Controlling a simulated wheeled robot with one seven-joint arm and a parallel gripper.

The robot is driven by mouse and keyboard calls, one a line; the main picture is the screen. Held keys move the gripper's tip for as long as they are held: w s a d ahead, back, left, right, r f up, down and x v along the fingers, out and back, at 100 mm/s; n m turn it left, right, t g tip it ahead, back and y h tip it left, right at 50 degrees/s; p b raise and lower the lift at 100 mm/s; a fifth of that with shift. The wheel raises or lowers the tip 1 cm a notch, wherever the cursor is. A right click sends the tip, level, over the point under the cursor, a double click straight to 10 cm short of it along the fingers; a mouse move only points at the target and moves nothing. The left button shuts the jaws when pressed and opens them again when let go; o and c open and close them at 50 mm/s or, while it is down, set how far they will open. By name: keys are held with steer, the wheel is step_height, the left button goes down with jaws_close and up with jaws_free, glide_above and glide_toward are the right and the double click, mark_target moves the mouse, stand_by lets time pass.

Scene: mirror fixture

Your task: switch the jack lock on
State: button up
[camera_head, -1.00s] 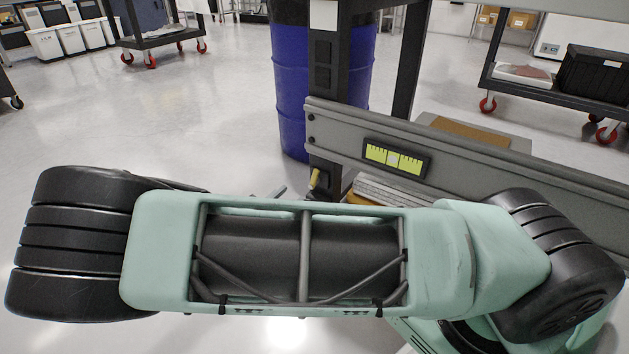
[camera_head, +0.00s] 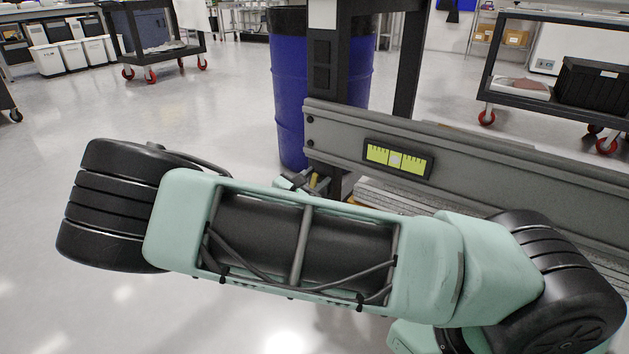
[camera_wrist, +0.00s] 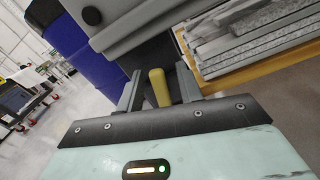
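A yellow handle (camera_head: 315,181), which looks like the jack lock's lever, is low at the foot of the dark post in the head view. In the wrist view the yellow handle (camera_wrist: 159,88) stands upright between the two grey fingers of my gripper (camera_wrist: 159,92). The fingers are apart, with a gap visible on each side of the handle, so I see no grip on it. In the head view my gripper (camera_head: 297,184) shows only partly beside the handle. The lock's base is hidden by my arm and gripper.
A grey beam (camera_head: 480,165) with a yellow-green level gauge (camera_head: 397,159) runs right from the dark post (camera_head: 326,120). A blue barrel (camera_head: 289,100) stands behind the post. Grey slats (camera_wrist: 250,35) lie at right in the wrist view. Open floor (camera_head: 130,105) lies left.

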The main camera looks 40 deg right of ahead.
jaws_close()
steer(key=shift+r+p, duration=0.15)
steer(key=shift+p, duration=0.2)
steer(key=shift+w+r+n+p, duration=0.15)
steer(key=shift+n+p, duration=0.15)
steer(key=shift+p, duration=0.3)
steer(key=n+p, duration=0.1)
steer(key=p, duration=0.1)
steer(key=shift+w+a+r+p, duration=0.1)
steer(key=shift+r+p, duration=0.05)
steer(key=shift+p, duration=0.15)
steer(key=shift+w+a+n+p, duration=0.1)
steer(key=shift+w+n+p, duration=0.1)
steer(key=shift+n+p, duration=0.5)
steer(key=shift+f+p, duration=0.4)
jaws_free()
